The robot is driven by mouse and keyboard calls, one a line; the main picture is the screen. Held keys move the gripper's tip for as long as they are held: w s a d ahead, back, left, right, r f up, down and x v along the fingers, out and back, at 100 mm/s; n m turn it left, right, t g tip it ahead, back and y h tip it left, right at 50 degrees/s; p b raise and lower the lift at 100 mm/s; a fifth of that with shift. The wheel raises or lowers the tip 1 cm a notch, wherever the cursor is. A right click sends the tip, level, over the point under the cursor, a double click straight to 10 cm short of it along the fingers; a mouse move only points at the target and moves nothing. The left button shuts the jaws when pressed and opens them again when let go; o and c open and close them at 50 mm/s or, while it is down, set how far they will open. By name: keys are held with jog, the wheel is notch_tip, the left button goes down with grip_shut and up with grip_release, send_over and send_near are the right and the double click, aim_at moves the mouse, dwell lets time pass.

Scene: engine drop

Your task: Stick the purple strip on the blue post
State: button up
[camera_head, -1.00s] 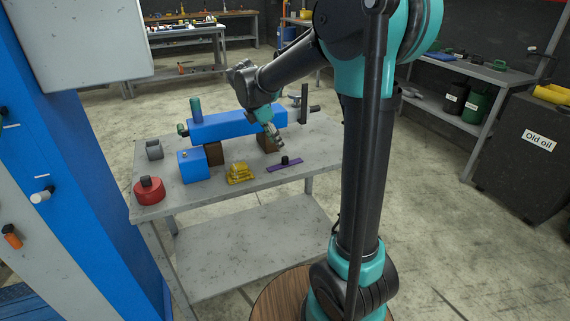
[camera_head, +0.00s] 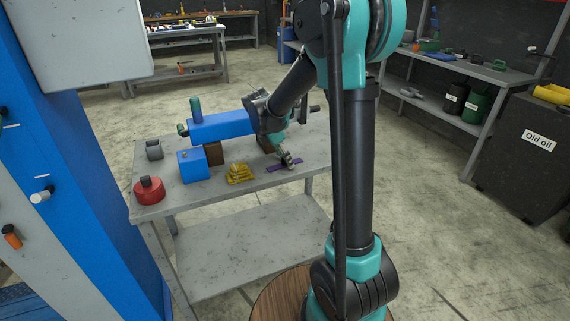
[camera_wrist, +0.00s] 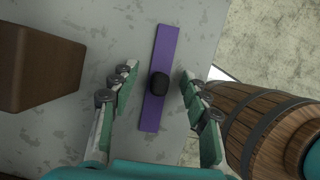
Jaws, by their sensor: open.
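The purple strip (camera_wrist: 166,50) lies flat on the grey table in the wrist view, with a black knob (camera_wrist: 159,84) at its middle. It also shows in the head view (camera_head: 276,169), partly covered by my gripper. My gripper (camera_wrist: 156,76) is open, with one finger on each side of the strip and knob, apart from both. In the head view my gripper (camera_head: 289,161) is low over the strip's right part. The long blue body (camera_head: 215,128) rests on brown blocks, with a blue-green upright post (camera_head: 196,108) on its top left.
The grey table (camera_head: 225,195) also holds a blue box (camera_head: 193,166), a red round can (camera_head: 149,190), a yellow part (camera_head: 240,174) and a grey part (camera_head: 154,149). A brown block (camera_wrist: 38,68) stands left of my fingers. A wooden barrel (camera_wrist: 265,125) is beyond the table edge.

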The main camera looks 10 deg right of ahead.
jog(key=shift+c, duration=0.5)
jog(key=c, duration=0.8)
jog(key=shift+c, duration=0.3)
jog(key=shift+r, duration=0.15)
